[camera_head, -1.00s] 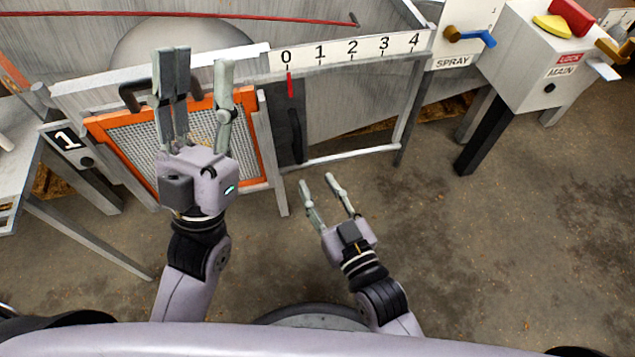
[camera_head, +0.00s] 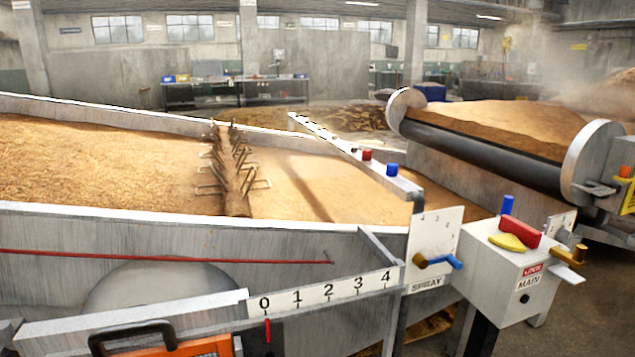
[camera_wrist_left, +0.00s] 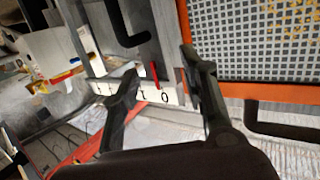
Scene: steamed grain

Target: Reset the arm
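My left gripper (camera_wrist_left: 159,66) shows only in the left wrist view. Its two dark fingers are spread apart with nothing between them. Beyond them are the white 0-to-4 scale (camera_wrist_left: 160,97), its red pointer (camera_wrist_left: 153,74) and the mesh panel (camera_wrist_left: 255,40) with an orange frame. In the head view neither of my arms shows. There the scale (camera_head: 328,291) runs along the trough's front, with the red pointer (camera_head: 267,330) at 0. The orange frame (camera_head: 213,346) and a black handle (camera_head: 130,337) are cut off by the bottom edge. My right gripper is out of view.
A long trough of grain (camera_head: 90,165) holds a spiked shaft (camera_head: 231,175). At right are the spray lever (camera_head: 440,262), the main control box (camera_head: 510,268) with red and yellow levers, and a conveyor (camera_head: 490,150) carrying grain. Workbenches (camera_head: 235,90) stand far back.

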